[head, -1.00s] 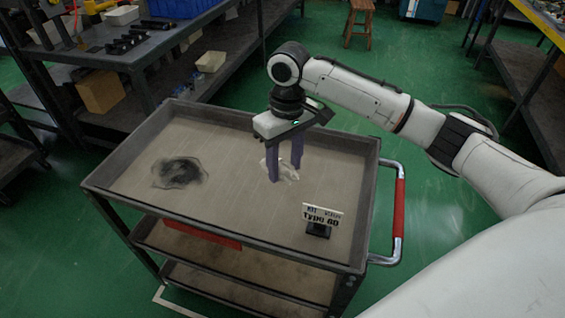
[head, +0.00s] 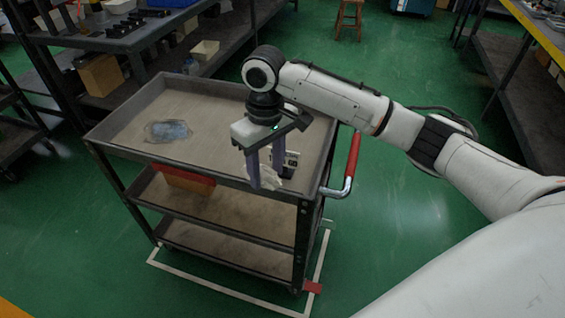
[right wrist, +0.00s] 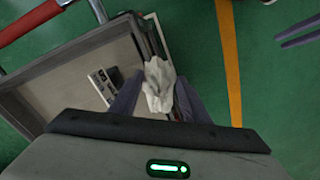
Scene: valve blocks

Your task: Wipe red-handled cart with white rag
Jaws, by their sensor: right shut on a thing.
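The red-handled cart (head: 215,100) stands in the middle of the head view, its red handle (head: 353,155) on the right side. A pale blue-grey patch (head: 168,130) marks its top tray on the left. My right gripper (head: 265,180) is shut on the white rag (head: 268,181), which hangs crumpled between the fingers at the cart's near rim. In the right wrist view the rag (right wrist: 158,85) sits between the fingers, over the tray's edge. Two purple fingers, apparently my left gripper (right wrist: 298,32), show at the right edge; their opening is unclear.
A small sign (head: 291,160) stands on the tray, partly hidden behind my right gripper. A red bin (head: 185,180) is on the cart's middle shelf. White tape (head: 210,290) marks the floor around the cart.

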